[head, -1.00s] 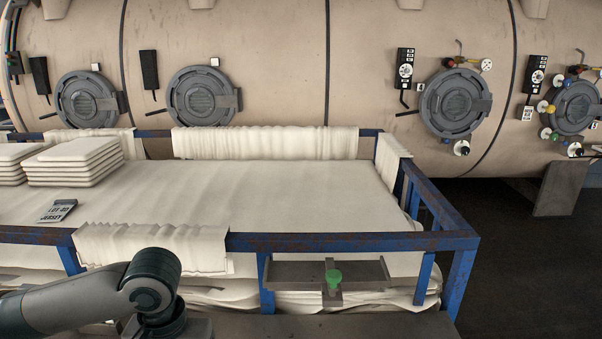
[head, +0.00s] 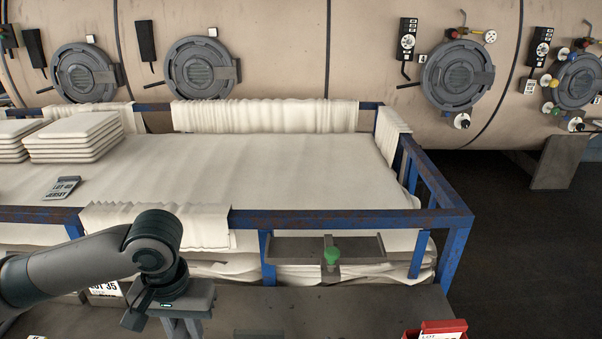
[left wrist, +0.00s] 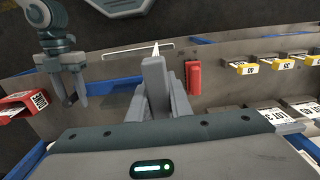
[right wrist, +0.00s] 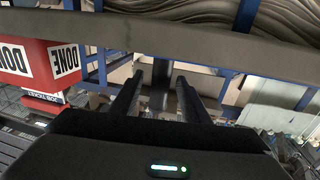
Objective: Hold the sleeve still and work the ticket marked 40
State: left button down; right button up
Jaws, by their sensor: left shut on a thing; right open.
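My left gripper (left wrist: 158,75) is shut at the grey bench front. A thin, pale-edged strip (left wrist: 115,48), apparently the clear sleeve, shows at its fingertips; the fingers hide the grip itself. It also shows at the bottom of the head view (head: 183,328). A yellow holder with a 40 label (left wrist: 248,70) is on the bench to its right in the left wrist view. A card reading LOT 40 JERSEY (head: 62,187) lies on the white cloth. My right gripper (right wrist: 157,95) is open and empty; it hangs near the red box in the left wrist view (left wrist: 68,88).
A red box marked DONE (right wrist: 30,65) stands at the left of the right wrist view. A holder labelled 35 (left wrist: 288,66) and LOT cards (left wrist: 270,118) are further right. A blue-railed cloth cart (head: 350,220) stands behind the bench.

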pick_arm(q)
jog(key=shift+r+p, duration=0.6)
jog(key=shift+r, duration=0.15)
pick_arm(e)
jog(key=shift+w+d, duration=0.15)
jog(key=shift+w, duration=0.85)
jog(key=shift+w+d, duration=0.15)
jog(key=shift+w, duration=0.8)
grip_shut()
pick_arm(q)
jog(key=shift+w+d, duration=0.1)
jog(key=shift+w+d+r+m, duration=0.15)
jog(key=shift+w+d+m, duration=0.15)
jog(key=shift+m, duration=0.3)
jog(key=w+d+r+m, duration=0.6)
jog(key=d+m, duration=0.4)
jog(key=m, duration=0.6)
jog(key=shift+w+d+m, duration=0.15)
jog(key=shift+w+m, duration=0.25)
jog(key=shift+w, duration=0.35)
